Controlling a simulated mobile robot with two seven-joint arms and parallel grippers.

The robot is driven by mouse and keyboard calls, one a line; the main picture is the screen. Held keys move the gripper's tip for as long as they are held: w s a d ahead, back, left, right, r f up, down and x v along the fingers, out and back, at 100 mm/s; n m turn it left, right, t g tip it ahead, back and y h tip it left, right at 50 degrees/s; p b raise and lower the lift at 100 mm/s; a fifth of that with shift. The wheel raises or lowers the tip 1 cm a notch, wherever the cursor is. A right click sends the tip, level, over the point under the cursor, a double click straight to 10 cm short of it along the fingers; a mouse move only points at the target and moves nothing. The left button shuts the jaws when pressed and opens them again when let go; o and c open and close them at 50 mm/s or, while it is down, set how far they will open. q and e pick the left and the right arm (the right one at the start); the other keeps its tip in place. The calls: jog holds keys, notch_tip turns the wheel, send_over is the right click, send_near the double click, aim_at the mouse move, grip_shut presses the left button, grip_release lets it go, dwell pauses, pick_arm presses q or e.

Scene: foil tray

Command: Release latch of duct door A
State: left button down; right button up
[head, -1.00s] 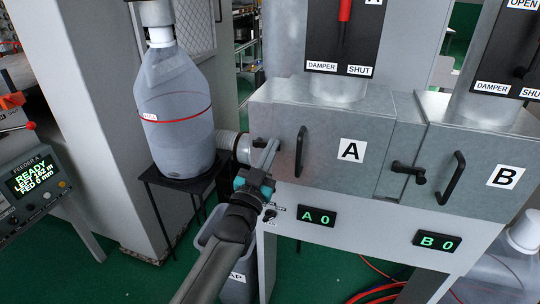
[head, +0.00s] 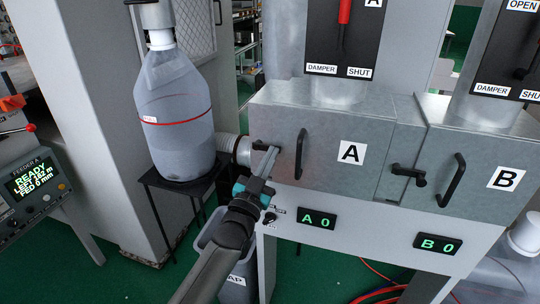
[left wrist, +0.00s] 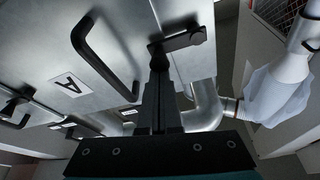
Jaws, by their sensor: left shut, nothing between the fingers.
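Duct door A (head: 325,170) is a grey metal panel marked with a white "A" label (head: 351,153). Its black bar handle (head: 299,152) stands upright near the left side. The black latch (head: 262,146) sits at the door's left edge, its lever roughly level. In the left wrist view the latch (left wrist: 185,41) lies just beyond the fingertips. My left gripper (head: 270,155) is shut and empty, its tips close below the latch. The left wrist view shows its fingers (left wrist: 159,68) pressed together by the latch's end; I cannot tell whether they touch. My right gripper is out of view.
A grey bin (head: 236,270) is below my left arm.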

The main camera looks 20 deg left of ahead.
pick_arm(q)
jog(key=shift+f+m+h, duration=0.15)
jog(key=shift+m+h, duration=0.25)
jog(key=shift+m, duration=0.1)
jog(key=a+f+m+g+h+p, duration=0.3)
jog(key=f+m+g, duration=0.2)
jog(key=m, duration=1.2)
jog(key=shift+a+f+m, duration=0.3)
jog(key=shift+a+f, duration=0.1)
jog(key=shift+f, duration=0.1)
jog(key=shift+a, duration=0.15)
jog(key=shift+f, duration=0.15)
